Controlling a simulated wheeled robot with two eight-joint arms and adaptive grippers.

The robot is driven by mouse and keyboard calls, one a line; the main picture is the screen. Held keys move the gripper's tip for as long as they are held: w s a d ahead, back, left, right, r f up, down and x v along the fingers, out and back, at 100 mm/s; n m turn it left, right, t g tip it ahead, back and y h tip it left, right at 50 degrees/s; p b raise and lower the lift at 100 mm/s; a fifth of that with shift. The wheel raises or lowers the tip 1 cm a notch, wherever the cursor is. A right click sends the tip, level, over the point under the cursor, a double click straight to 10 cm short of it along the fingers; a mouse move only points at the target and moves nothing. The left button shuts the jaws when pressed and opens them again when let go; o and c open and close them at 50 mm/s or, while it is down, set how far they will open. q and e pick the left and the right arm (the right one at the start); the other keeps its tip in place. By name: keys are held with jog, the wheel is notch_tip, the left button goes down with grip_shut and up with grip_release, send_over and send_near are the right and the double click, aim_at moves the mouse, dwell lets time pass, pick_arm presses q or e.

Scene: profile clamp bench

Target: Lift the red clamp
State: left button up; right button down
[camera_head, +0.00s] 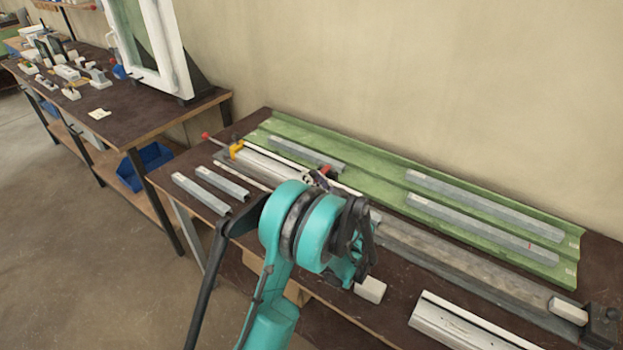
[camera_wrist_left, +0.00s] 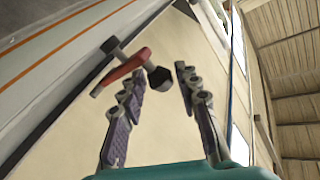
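The red clamp (camera_head: 325,171) sits at the rail on the bench, partly hidden behind my left gripper (camera_head: 354,225) in the head view. In the left wrist view the red clamp (camera_wrist_left: 125,71) shows its red bar and dark knob. The knob appears near the gap between the fingertips of my left gripper (camera_wrist_left: 160,72), and the red bar extends to the left. The fingers are apart, with nothing visibly pinched. Whether they touch the clamp cannot be told. My right gripper is not in view.
A yellow clamp (camera_head: 236,149) stands at the rail's far left end. A green tray (camera_head: 390,172) with grey profiles lies behind the rail. A white block (camera_head: 370,289) and loose profiles (camera_head: 210,190) lie in front. A second bench (camera_head: 110,125) holds small parts.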

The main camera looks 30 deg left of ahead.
pick_arm(q)
jog(key=shift+w+a, duration=0.35)
jog(key=shift+a, duration=0.2)
grip_shut()
jog(key=shift+r, duration=0.1)
